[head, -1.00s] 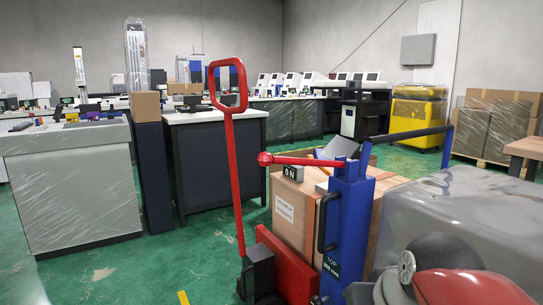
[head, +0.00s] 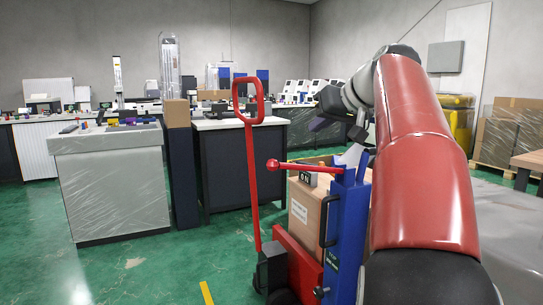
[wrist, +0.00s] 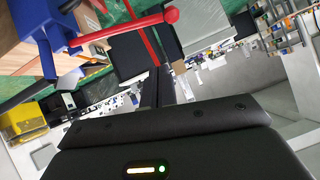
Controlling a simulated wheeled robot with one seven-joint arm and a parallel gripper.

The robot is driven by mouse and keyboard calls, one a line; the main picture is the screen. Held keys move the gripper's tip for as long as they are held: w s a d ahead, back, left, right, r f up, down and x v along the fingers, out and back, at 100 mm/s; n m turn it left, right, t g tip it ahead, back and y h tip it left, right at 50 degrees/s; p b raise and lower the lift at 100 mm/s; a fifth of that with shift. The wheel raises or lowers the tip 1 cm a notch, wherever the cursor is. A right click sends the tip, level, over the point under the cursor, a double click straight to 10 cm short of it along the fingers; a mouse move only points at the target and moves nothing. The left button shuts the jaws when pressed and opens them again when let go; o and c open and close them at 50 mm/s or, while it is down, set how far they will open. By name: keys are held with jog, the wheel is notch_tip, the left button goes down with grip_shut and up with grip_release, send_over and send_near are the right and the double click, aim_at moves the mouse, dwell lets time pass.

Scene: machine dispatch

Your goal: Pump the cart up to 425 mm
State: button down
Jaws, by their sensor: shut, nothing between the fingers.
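The cart's blue post (head: 348,225) stands upright at centre right in the head view, with a black side handle and a label near its foot. A red pump lever (head: 305,166) with a ball end sticks out left from its top. In the wrist view the lever (wrist: 130,27) crosses the top, with its red ball (wrist: 171,15) above the gripper body. My gripper (head: 318,124) is shut and empty, above and to the right of the ball, apart from the lever. The height scale is too small to read.
A red loop-handled pallet truck (head: 252,160) stands just left of the post. A wrapped cabinet (head: 110,190) and a dark-fronted bench (head: 240,165) stand left. Green floor (head: 190,255) is free at front left.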

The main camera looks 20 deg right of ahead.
dwell(0.3)
jog(key=s+f+b+x, duration=0.1)
jog(key=f+x, duration=0.1)
jog(key=x, duration=1)
jog(key=shift+a+f, duration=0.25)
jog(key=shift+f, duration=0.1)
